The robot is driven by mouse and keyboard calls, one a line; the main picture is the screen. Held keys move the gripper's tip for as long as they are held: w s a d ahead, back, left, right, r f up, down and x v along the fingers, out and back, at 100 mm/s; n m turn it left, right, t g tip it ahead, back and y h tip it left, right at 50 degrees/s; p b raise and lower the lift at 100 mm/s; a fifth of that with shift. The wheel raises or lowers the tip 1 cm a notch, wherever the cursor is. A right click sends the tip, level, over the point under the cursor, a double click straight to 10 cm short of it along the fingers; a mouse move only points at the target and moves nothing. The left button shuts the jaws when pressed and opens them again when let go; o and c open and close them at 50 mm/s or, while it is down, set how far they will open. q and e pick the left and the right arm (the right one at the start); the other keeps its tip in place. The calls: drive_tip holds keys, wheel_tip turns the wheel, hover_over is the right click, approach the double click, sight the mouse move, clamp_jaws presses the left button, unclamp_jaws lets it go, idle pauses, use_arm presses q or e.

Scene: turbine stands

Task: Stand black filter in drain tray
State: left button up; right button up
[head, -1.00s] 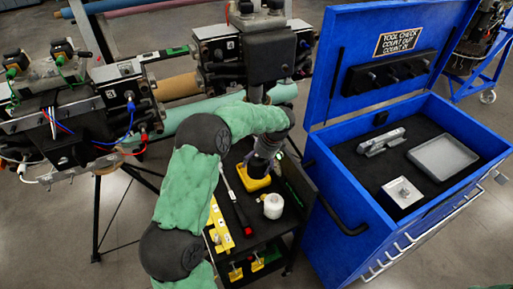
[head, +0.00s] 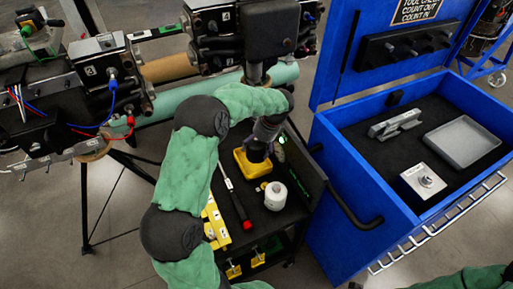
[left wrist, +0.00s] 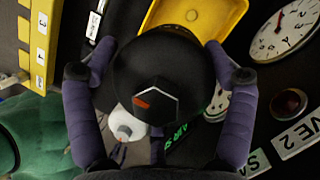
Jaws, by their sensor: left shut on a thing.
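The black filter (left wrist: 150,75) fills the middle of the left wrist view, its dark hexagonal top with an orange mark facing the camera. My left gripper (left wrist: 160,78) is shut on it, one purple finger on each side. In the head view my left gripper (head: 264,132) points down over the black cart, and the filter shows only as a dark shape below it. A yellow tray (head: 242,165) lies on the cart just under the gripper; it also shows in the left wrist view (left wrist: 225,17). I cannot tell whether the filter touches it. My right gripper is out of view.
A white bottle (head: 275,197) and a red-tipped tool (head: 238,205) lie close by on the cart. The open blue tool chest (head: 345,190) to the right holds a grey tray (head: 462,141) and metal parts. Turbine hardware stands behind the cart.

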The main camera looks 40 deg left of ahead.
sight(256, 161)
use_arm(q)
drive_tip(key=shift+o, duration=0.3)
drive_tip(key=shift+s+d+f+b, duration=0.1)
drive_tip(key=shift+f+b, duration=1.25)
drive_tip(key=shift+f, duration=0.55)
drive_tip(key=shift+s+f+b, duration=0.1)
drive_tip(key=shift+f+b, duration=1.25)
drive_tip(key=shift+f, duration=1.1)
drive_tip(key=shift+w, duration=0.15)
drive_tip(key=shift+f, duration=0.35)
drive_tip(key=o, duration=1.5)
drive_tip(key=shift+c, duration=0.2)
